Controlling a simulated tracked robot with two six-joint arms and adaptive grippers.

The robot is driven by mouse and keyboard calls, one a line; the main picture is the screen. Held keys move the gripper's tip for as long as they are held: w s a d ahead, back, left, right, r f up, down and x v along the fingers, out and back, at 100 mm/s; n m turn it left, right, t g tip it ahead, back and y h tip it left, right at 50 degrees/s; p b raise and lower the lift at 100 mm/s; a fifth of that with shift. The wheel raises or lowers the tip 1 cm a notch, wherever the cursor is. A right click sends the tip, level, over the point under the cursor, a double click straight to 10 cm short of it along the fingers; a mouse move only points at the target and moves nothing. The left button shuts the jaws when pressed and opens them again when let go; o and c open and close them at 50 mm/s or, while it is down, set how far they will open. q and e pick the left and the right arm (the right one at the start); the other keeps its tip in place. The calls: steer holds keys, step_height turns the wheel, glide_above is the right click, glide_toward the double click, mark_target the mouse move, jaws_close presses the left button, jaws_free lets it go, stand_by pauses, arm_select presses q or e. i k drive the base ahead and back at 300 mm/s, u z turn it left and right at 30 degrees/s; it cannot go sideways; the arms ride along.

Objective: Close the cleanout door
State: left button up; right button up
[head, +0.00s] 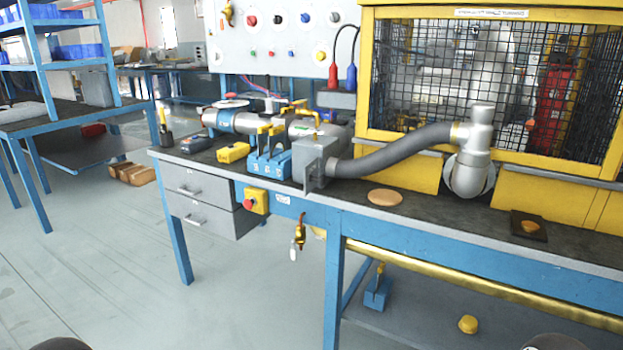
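A grey metal box (312,176) stands at the front edge of the bench, where a dark flexible hose (400,147) ends. A flat grey plate shows on its front; it may be the cleanout door, but I cannot tell for sure or see how far open it is. The hose runs right to a silver elbow pipe (480,135) in front of the yellow mesh cage. Neither gripper shows. Only small dark rounded parts, probably of my arms, show at the bottom edge.
The bench (450,222) carries blue clamp blocks (270,164), a yellow box (233,152), an orange disc (384,197) and a dark pad (529,227). A red button box (256,201) and a brass valve (300,232) sit at its front. The floor at front left is clear.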

mark_target(312, 178)
steer(key=z, duration=0.05)
steer(key=i, duration=1.05)
steer(key=u, duration=0.05)
